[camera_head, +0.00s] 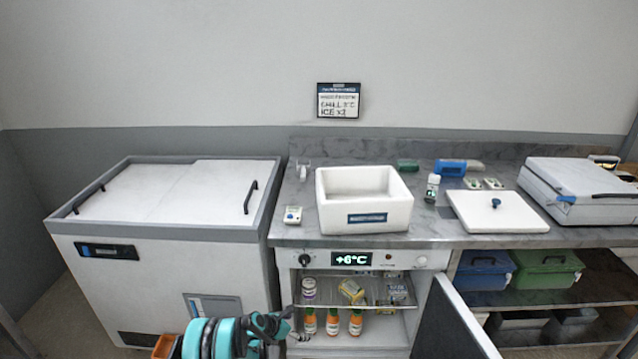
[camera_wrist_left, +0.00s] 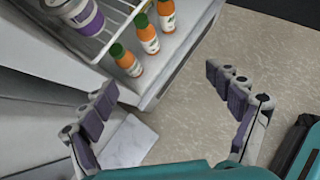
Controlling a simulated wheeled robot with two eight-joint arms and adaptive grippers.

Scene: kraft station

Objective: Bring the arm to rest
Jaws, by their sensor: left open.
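My left arm comes in at the bottom of the head view, with teal bands. Its gripper (camera_head: 292,326) is in front of the lower left part of the open fridge (camera_head: 375,332). In the left wrist view the gripper (camera_wrist_left: 162,84) has its two fingers wide apart, with nothing between them. Floor and the fridge's bottom edge show beyond the fingers. My right gripper is in neither view.
The fridge door (camera_head: 446,325) stands open to the right. Inside are orange bottles (camera_head: 332,324) and a purple-labelled tub (camera_head: 309,288). A white foam box (camera_head: 365,200) and its lid (camera_head: 497,212) sit on the counter. A chest freezer (camera_head: 165,240) stands left.

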